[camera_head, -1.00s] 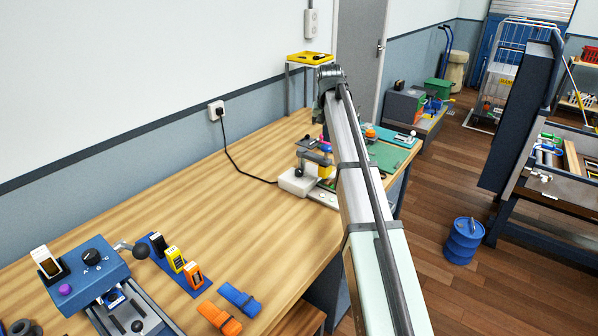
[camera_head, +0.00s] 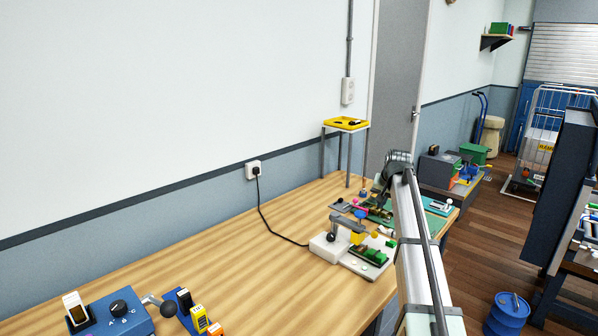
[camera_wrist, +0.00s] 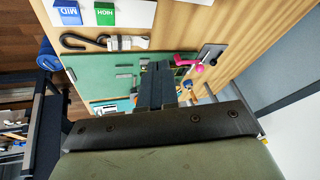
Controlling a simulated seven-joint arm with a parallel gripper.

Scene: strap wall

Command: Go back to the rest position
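My arm reaches from the lower right of the head view over the far end of the wooden workbench (camera_head: 265,235). My gripper (camera_head: 380,196) is small there, above the bench's far end and partly hidden by the arm. In the wrist view, the two dark fingers of my gripper (camera_wrist: 157,72) lie side by side with no gap to be seen. Nothing shows between them. They point over a green mat (camera_wrist: 105,72) with small items on it; whether they touch anything cannot be told.
A grey and white device (camera_head: 332,245) with green parts stands left of my arm. A yellow tray (camera_head: 346,123) sits on a stand by the wall. A blue switch box (camera_head: 122,313) is at the lower left. A blue drum (camera_head: 508,312) stands on the floor. The middle bench is clear.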

